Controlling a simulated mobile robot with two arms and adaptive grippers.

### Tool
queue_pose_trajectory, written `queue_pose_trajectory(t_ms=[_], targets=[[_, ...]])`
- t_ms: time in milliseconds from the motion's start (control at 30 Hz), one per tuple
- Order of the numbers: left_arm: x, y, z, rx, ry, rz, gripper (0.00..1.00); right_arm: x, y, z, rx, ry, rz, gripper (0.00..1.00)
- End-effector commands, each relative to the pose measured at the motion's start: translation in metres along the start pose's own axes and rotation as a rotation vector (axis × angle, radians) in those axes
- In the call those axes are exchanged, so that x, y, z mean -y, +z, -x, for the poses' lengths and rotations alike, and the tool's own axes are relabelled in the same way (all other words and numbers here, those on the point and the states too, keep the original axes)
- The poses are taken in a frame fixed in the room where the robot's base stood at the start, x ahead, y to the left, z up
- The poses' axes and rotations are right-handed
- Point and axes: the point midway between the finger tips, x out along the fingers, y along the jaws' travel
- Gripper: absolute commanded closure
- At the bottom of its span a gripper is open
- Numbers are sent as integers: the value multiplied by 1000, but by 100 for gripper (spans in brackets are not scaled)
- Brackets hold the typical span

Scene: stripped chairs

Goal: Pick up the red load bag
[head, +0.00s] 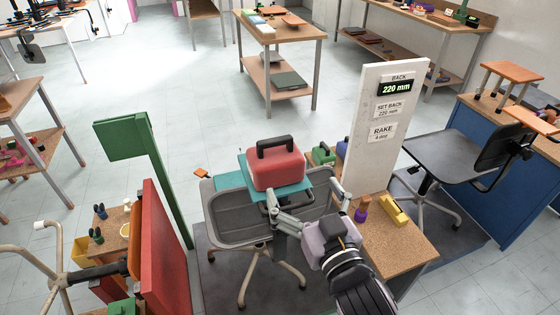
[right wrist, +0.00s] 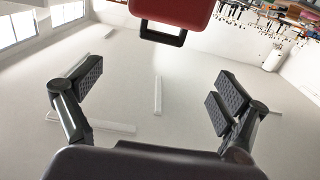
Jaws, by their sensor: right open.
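The red load bag (head: 275,167) has a black handle (head: 275,146) on top. It rests on a teal board (head: 236,190) over a grey chair seat (head: 224,212). In the right wrist view the red bag (right wrist: 172,12) shows at the top edge, cut off, with its black handle (right wrist: 162,34) facing the gripper. My right gripper (head: 307,190) is open and empty, its fingers near the front right of the bag. In the right wrist view the gripper's fingers (right wrist: 157,88) are spread wide, with the handle beyond them. My left gripper is not in view.
A white panel (head: 378,130) reading "220 mm" stands right of the bag. Before it a wooden bench (head: 400,235) holds a purple bottle (head: 362,208) and a yellow piece (head: 394,211). A green post (head: 165,185) and red panel (head: 166,255) stand left.

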Motion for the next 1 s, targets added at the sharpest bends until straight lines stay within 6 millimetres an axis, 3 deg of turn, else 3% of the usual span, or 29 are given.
queue_pose_trajectory(t_ms=[400,767,1000], targets=[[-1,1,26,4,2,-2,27,0,-3,-86,0,0,1,7],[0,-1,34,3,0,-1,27,1,-1,-115,2,0,1,7],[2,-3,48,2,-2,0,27,4,0,-146,1,0,1,7]])
